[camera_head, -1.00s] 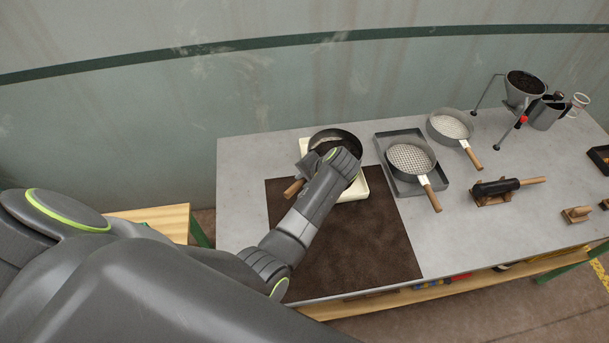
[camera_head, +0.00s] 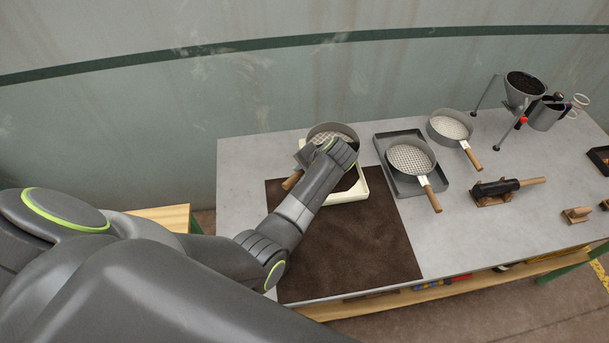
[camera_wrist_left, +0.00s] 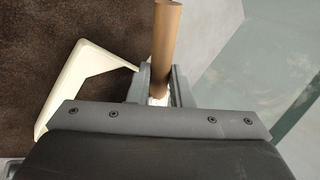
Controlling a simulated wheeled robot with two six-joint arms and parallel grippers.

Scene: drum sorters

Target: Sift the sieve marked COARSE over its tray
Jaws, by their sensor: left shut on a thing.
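My left gripper (camera_head: 309,156) is shut on the wooden handle (camera_head: 292,180) of a grey round sieve (camera_head: 333,133). Its pale mesh shows, partly hidden by my arm; no marking on it can be read. The sieve is over the back of a cream tray (camera_head: 352,196), whose inside shows dark at the right. I cannot tell how high the sieve is above it. In the left wrist view the handle (camera_wrist_left: 166,45) stands between the fingers, and the tray's rim (camera_wrist_left: 68,85) is at the left. My right gripper is not in view.
A second sieve (camera_head: 410,158) lies over a grey tray (camera_head: 397,137). A third sieve (camera_head: 449,126) is behind it. A funnel stand (camera_head: 524,88), a metal jug (camera_head: 545,115) and a dark wood-handled tool (camera_head: 495,190) are at the right. The brown mat (camera_head: 350,250) is clear in front.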

